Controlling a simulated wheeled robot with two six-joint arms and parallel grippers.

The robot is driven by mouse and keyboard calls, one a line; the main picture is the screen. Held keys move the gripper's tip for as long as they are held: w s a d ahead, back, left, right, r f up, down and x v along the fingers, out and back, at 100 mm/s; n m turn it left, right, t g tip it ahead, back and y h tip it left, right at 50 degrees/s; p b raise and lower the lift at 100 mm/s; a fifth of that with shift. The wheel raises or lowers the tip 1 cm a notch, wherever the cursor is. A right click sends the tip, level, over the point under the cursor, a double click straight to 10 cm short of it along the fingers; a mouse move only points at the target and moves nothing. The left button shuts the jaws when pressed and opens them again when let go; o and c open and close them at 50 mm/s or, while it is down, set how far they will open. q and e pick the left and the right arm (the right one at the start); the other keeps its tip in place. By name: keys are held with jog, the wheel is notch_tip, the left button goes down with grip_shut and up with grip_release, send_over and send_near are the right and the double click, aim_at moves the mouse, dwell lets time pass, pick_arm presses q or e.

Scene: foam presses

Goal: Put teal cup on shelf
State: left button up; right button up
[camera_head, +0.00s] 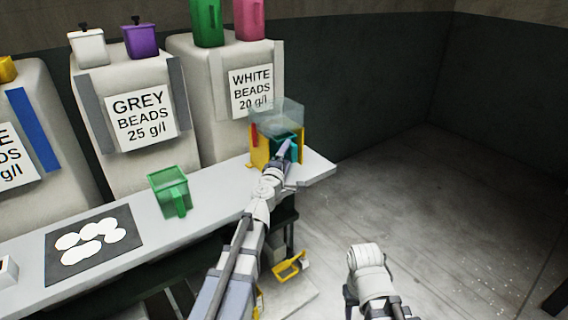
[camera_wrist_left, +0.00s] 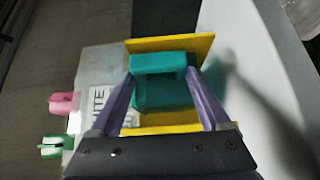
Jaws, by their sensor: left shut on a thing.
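The teal cup (camera_head: 294,151) is at the right end of the grey bench, within a yellow-sided stand (camera_head: 259,152) with a clear box on top. My left gripper (camera_head: 285,150) is shut on the teal cup. In the left wrist view the cup (camera_wrist_left: 165,95) sits between my left fingers (camera_wrist_left: 165,85), with its teal handle toward the camera and yellow panels (camera_wrist_left: 170,43) on two sides. I cannot tell whether the cup's base touches the stand. Part of my right arm shows at the bottom of the head view, but its gripper does not.
A green cup (camera_head: 169,190) and a dark mat (camera_head: 93,247) with white discs stand on the bench (camera_head: 215,184). Behind are bead bins (camera_head: 130,105) with coloured cups on top. A yellow frame (camera_head: 290,266) lies below the bench. Floor on the right is clear.

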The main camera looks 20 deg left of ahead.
pick_arm(q)
jog(key=f+b, duration=0.2)
jog(key=a+f+b, duration=0.1)
jog(key=shift+w+f+b, duration=0.4)
jog(key=shift+r, duration=0.15)
pick_arm(e)
notch_tip(320, 180, down, 4)
jog(key=shift+r, duration=0.25)
pick_arm(q)
jog(key=o, duration=1.2)
pick_arm(e)
jog(key=shift+f, duration=0.15)
